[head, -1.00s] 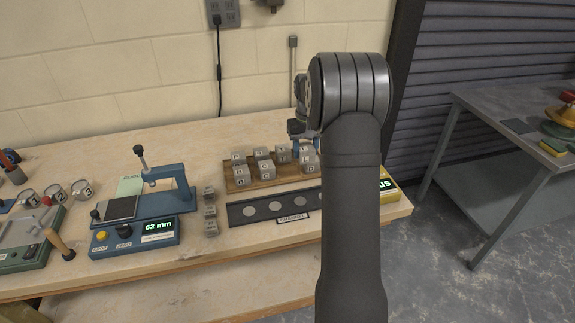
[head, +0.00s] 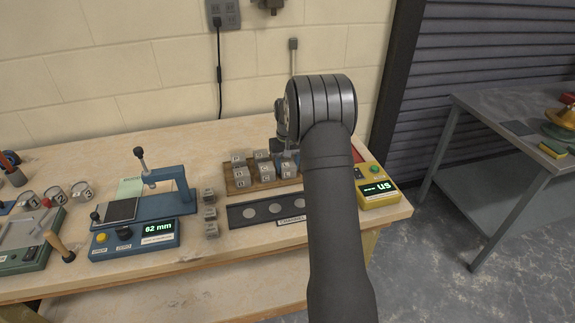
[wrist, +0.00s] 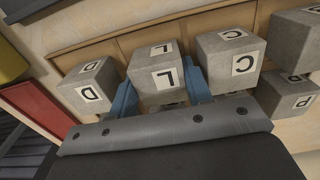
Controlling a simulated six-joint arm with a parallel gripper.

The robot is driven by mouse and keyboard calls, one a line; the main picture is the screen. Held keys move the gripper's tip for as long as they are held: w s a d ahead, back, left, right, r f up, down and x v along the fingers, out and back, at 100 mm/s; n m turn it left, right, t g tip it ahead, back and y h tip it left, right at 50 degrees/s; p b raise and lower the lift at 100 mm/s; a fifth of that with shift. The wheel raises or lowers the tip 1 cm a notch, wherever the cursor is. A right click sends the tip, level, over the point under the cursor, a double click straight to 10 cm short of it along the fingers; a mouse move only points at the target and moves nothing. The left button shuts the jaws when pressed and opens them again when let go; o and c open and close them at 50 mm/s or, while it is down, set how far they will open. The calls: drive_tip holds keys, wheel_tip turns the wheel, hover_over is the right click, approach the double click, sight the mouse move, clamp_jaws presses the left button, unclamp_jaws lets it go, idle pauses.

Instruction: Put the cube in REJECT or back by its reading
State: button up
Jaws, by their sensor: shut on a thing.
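My gripper (wrist: 160,90) has its blue fingers on both sides of a grey concrete cube marked L (wrist: 158,72) in the wrist view, and is shut on it. The cube is among its neighbours at the wooden rack (head: 236,190); whether it touches the rack cannot be told. Cubes marked D (wrist: 87,86) and C (wrist: 229,60) flank it. In the head view my gripper (head: 287,160) is at the rack's right end, partly hidden by my arm. The yellow meter (head: 378,195) displays dashes and "us". No REJECT label is readable.
A dark CHANNEL strip (head: 240,215) with round pale spots lies before the rack. A red surface (wrist: 38,115) lies left in the wrist view. Numbered tins (head: 82,191) stand far left.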

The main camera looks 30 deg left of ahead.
sight(288, 163)
drive_tip(key=shift+f, duration=0.1)
drive_tip(key=o, duration=1)
drive_tip(key=shift+c, duration=0.2)
wheel_tip(288, 163, up, 12)
wheel_tip(288, 163, down, 12)
drive_tip(key=shift+f, duration=0.2)
drive_tip(key=shift+r, duration=2.15)
drive_tip(key=shift+f, duration=0.1)
